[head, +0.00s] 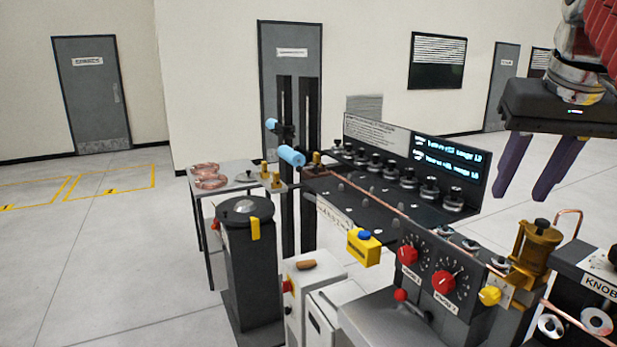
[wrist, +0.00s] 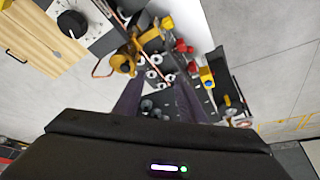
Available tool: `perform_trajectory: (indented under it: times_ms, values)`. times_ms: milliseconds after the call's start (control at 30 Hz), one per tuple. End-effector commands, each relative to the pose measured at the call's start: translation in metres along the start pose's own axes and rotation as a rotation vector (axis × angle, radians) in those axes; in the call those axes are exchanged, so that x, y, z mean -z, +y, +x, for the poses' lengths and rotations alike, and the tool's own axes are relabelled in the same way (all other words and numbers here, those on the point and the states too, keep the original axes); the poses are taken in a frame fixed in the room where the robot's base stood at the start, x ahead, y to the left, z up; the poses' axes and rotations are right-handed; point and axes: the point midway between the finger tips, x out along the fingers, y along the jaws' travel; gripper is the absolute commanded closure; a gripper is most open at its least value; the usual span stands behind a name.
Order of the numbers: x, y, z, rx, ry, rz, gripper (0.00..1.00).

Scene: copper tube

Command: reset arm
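My gripper (head: 520,196) hangs in the air at the upper right of the head view, above and to the right of the bench machine (head: 375,205). Its two purple fingers point down and stand apart with nothing between them. In the wrist view the fingers (wrist: 158,92) also show apart and empty, with the machine beyond them. A thin copper tube (head: 385,198) lies along the machine's black bed. Copper coils (head: 207,176) rest on a small table (head: 198,197) at the left.
A control panel with red knobs (head: 444,281) and a yellow box (head: 363,247) stand at the front. A brass fitting (head: 535,245) stands below my gripper. A dark cylinder (head: 247,255) stands left of the machine. The floor at far left is open.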

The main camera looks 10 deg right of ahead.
Motion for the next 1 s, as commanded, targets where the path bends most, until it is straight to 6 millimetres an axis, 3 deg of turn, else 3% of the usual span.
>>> perform_trajectory:
  times_ms: [467, 1000]
  values:
    - [-0.073, -0.083, 0.087, 0.051, 0.026, -0.116, 0.63]
    - [-0.2, -0.148, 0.196, 0.12, 0.061, -0.262, 0.63]
